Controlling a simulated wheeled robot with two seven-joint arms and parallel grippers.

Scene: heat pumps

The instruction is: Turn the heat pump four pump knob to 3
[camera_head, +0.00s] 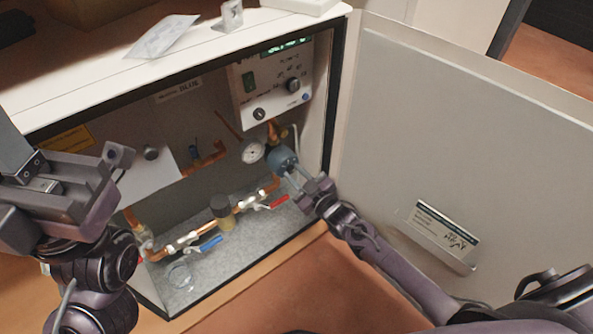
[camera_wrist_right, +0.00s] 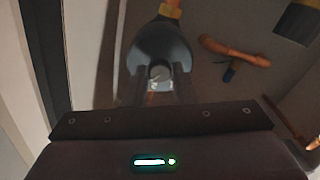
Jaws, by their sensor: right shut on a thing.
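The heat pump's grey-blue pump (camera_head: 282,158) sits inside the open cabinet, on copper piping at the right. Its round body (camera_wrist_right: 160,52) fills the upper middle of the right wrist view, with a small light knob (camera_wrist_right: 159,75) at the centre of its face. My right gripper (camera_head: 299,182) reaches in from the right to the pump's front. In the right wrist view its fingers (camera_wrist_right: 161,85) are shut on the knob, one on each side. The knob's scale and setting are too small to read. My left gripper (camera_head: 85,190) hangs at the left, in front of the cabinet, away from the pump; its jaw gap is unclear.
A control panel (camera_head: 272,82) with a lit display is above the pump. A pressure gauge (camera_head: 252,152), a red-handled valve (camera_head: 278,202) and a blue-handled valve (camera_head: 210,244) are close by. The open cabinet door (camera_head: 440,130) stands to the right, beside my right arm.

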